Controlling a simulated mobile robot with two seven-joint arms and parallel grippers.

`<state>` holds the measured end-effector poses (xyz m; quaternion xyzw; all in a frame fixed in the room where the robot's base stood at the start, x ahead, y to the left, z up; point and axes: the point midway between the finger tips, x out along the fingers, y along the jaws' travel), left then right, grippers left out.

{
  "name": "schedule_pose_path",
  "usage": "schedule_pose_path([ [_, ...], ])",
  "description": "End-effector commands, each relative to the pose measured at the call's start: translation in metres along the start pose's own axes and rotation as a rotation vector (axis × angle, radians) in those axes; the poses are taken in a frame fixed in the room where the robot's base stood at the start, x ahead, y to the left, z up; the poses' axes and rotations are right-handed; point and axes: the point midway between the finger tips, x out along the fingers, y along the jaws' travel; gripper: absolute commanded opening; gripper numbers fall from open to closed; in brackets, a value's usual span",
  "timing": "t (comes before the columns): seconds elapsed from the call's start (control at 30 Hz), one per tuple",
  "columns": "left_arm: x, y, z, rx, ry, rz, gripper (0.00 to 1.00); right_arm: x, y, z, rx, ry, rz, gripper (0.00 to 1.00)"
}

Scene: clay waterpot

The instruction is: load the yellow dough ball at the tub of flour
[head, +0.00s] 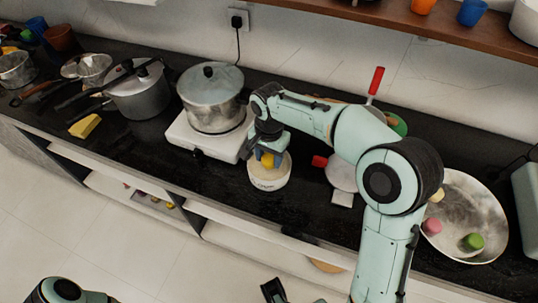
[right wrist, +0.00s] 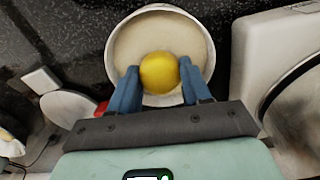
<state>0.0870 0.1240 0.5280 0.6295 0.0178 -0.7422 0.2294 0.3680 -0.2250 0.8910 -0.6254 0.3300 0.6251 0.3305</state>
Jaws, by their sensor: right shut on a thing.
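The yellow dough ball (head: 267,160) is between the blue fingers of my right gripper (head: 268,157). In the right wrist view the ball (right wrist: 159,72) sits between the two fingertips (right wrist: 158,88). The tub of flour (head: 270,182) is a round, cream-coloured tub on the dark counter, directly below the gripper. Its pale flour and rim (right wrist: 160,12) show around the ball in the right wrist view. I cannot tell whether the ball touches the flour.
A lidded pot (head: 212,98) stands on a white hob (head: 188,138) just left of the tub. A large metal bowl (head: 480,205) at right holds pink and green balls. The counter's front edge is close.

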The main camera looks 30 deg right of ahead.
Motion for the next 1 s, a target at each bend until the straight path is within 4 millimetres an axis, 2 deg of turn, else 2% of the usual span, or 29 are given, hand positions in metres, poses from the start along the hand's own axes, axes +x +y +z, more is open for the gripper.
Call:
schedule_pose_path([
  [1.0, 0.0055, -0.002, -0.0001, -0.001, -0.002, -0.001, 0.0, 0.0096, 0.0001, 0.0001, 0.0, 0.0, 0.001, 0.23],
])
